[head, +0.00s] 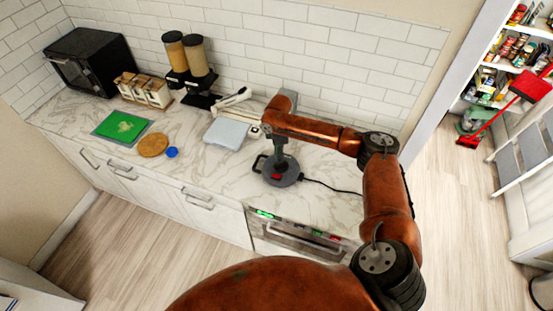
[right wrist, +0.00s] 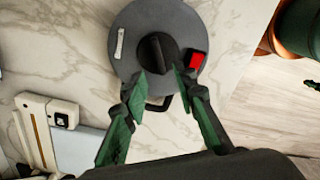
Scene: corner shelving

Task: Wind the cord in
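The cord reel (head: 290,179) is a flat dark grey disc on the marble counter. In the right wrist view, the reel (right wrist: 188,25) has a black ridged knob (right wrist: 157,50) at its middle, a red button (right wrist: 197,60) and a pale strip. A black cord (head: 332,188) runs from it to the right over the counter. My right gripper (head: 279,157) is above the reel, pointing down. In the right wrist view, its green-padded fingers (right wrist: 160,72) are apart, with tips near either side of the knob. I cannot tell whether they touch it. My left gripper is out of view.
A pale blue scale-like slab (head: 226,133) lies left of the reel. Further left are a round wooden board (head: 153,145), a blue lid (head: 172,152) and a green mat (head: 122,126). Dispensers (head: 197,60) stand by the wall. Bare counter lies in front of the slab.

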